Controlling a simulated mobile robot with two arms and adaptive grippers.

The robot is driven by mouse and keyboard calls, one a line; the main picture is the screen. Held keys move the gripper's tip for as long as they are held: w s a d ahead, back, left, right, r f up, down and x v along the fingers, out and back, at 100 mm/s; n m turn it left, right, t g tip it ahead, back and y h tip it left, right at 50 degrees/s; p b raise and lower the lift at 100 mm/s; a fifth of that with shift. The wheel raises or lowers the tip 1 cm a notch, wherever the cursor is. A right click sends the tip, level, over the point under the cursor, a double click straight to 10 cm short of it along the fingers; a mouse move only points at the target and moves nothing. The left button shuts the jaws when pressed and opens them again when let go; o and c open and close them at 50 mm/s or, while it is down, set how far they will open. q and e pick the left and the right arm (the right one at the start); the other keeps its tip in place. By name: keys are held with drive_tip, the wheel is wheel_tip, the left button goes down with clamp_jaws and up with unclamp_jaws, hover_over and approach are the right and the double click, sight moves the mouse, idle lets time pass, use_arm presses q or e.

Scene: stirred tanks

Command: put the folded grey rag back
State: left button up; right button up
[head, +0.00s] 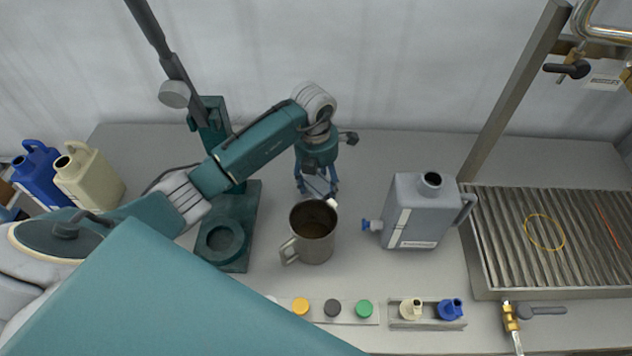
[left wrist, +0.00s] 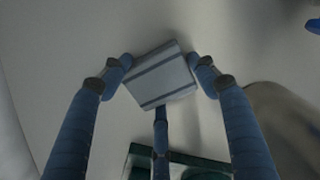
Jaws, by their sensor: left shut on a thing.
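The folded grey rag (left wrist: 158,74) is a small pale grey block with darker stripes in the left wrist view. My left gripper (left wrist: 160,88) is shut on it, with blue fingers on both sides and a third finger below. In the head view my left gripper (head: 318,188) points down at the bench behind the steel mug. The rag is mostly hidden there by the fingers. I cannot tell whether it touches the bench. My right gripper is not in view.
The steel mug (head: 313,236) stands just in front of my left gripper. A green stand (head: 236,256) is to its left, a grey canister (head: 415,214) to its right. A ribbed drain tray (head: 480,262) lies far right. The bench behind is clear.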

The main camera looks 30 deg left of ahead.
sight(318, 187)
use_arm(q)
drive_tip(key=o, duration=0.7)
drive_tip(key=shift+s, duration=0.1)
drive_tip(key=o, duration=0.3)
drive_tip(key=shift+d+r, duration=0.1)
drive_tip(key=shift+d, duration=0.2)
drive_tip(key=shift+r, duration=0.1)
drive_tip(key=shift+a+r+b, duration=0.2)
drive_tip(key=shift+r+b, duration=0.1)
drive_tip(key=shift+r, duration=0.05)
drive_tip(key=r+b, duration=0.1)
drive_tip(key=r, duration=0.2)
drive_tip(key=r+b, duration=0.1)
drive_tip(key=r, duration=0.3)
drive_tip(key=s+r+b, duration=0.1)
drive_tip(key=r, duration=0.3)
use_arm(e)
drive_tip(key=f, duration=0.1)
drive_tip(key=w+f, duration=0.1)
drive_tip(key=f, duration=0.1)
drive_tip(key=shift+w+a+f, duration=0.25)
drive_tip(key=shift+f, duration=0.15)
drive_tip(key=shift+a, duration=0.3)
